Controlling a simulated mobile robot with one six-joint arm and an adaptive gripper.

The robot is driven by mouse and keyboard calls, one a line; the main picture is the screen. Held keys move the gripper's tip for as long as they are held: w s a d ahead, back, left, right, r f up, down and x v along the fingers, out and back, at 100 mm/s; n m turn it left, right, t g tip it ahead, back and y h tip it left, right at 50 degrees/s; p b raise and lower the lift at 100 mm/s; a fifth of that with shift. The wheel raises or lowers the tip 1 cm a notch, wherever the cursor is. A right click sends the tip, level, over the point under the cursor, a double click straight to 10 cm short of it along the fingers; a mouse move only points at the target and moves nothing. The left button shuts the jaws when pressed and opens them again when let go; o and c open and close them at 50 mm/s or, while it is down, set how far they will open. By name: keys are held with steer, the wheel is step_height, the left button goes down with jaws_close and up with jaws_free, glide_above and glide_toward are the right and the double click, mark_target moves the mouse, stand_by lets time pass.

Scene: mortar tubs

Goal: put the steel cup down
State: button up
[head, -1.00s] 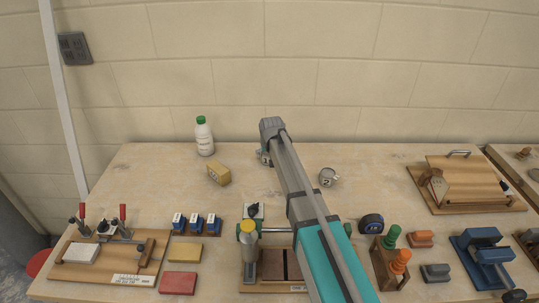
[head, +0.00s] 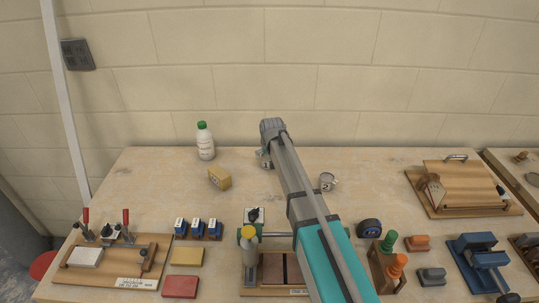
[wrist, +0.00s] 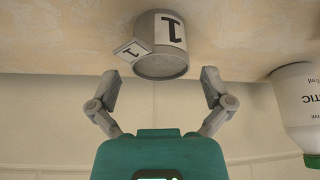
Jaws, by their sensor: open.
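A grey steel cup (wrist: 172,40) marked 1 stands on the bench in the wrist view, which shows the scene upside down. A small tag with a 1 sticks out at its side. My gripper (wrist: 160,75) is open, with one finger to each side and the fingertips apart from the cup. In the head view this cup (head: 265,162) is mostly hidden by my gripper (head: 271,127) and arm. A second steel cup (head: 327,182) marked 2 stands to the right of my arm.
A white bottle (head: 205,142) with a green cap and a yellow block (head: 220,178) stand left of my gripper. The wall is close behind. Clamps, blocks and fixtures crowd the front of the bench. The bench between cup 2 and the wooden board (head: 465,188) is clear.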

steer(key=p+v, duration=0.8)
steer(key=v, duration=0.1)
steer(key=shift+r, duration=0.3)
steer(key=shift+s, duration=0.15)
stand_by(0.6)
steer(key=s+d+g, duration=0.1)
steer(key=s+d, duration=0.4)
steer(key=s, duration=0.4)
steer(key=s+d+f+m+g, duration=0.1)
steer(key=s+d+g, duration=0.1)
steer(key=s+d, duration=0.4)
steer(key=s+d+m+g+h, duration=0.1)
steer(key=s+d, duration=0.5)
steer(key=s, duration=0.6)
steer(key=shift+s+d+f, duration=0.2)
steer(key=shift+s+f, duration=0.05)
steer(key=shift+s, duration=0.15)
